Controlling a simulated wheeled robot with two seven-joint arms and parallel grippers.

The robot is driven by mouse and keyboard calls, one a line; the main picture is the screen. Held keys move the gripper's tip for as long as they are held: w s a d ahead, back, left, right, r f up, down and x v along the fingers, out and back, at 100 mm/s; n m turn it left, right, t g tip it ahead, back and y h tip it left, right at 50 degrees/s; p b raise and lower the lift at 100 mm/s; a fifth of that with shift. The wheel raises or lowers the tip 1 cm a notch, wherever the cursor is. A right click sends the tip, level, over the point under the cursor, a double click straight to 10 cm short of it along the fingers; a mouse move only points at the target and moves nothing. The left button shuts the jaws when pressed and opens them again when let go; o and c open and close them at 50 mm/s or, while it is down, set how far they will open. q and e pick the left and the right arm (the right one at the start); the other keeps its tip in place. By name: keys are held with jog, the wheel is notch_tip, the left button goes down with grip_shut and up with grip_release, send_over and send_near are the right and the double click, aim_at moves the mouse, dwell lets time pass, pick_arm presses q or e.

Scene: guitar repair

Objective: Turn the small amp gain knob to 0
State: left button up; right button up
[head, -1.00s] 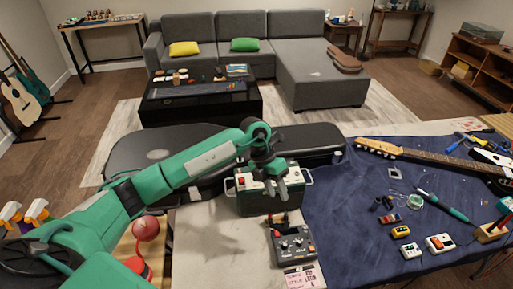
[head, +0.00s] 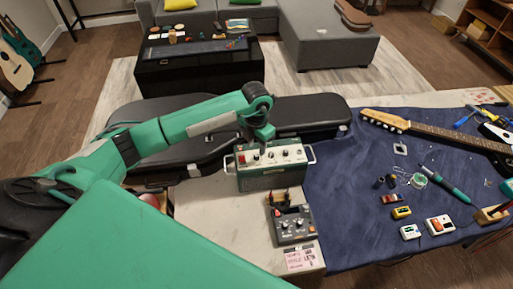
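The small amp (head: 275,180) is a dark green box with a pale control panel on top and a metal handle at each side. It stands on the light bench top. A red switch (head: 241,158) sits at the panel's left, with a row of small knobs (head: 285,153) to its right. I cannot read the labels, so I cannot tell which is gain. My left gripper (head: 262,148) points down at the panel's left-middle part. It hides part of the panel, and its finger gap and any contact are unclear. My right gripper is not in view.
A grey pedal (head: 292,223) and a pink note (head: 300,259) lie in front of the amp. Black cases (head: 300,112) lie behind it. A blue cloth (head: 345,200) to the right carries a guitar neck (head: 425,129), small pedals and tools. My green arm covers the lower left.

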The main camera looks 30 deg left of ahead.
aim_at(257, 155)
pick_arm(q)
notch_tip(257, 155, down, 2)
jog(key=shift+s+d+f+p, duration=0.1)
jog(key=shift+f+p, duration=0.15)
jog(key=shift+p, duration=0.05)
jog(key=shift+f, duration=0.8)
grip_shut()
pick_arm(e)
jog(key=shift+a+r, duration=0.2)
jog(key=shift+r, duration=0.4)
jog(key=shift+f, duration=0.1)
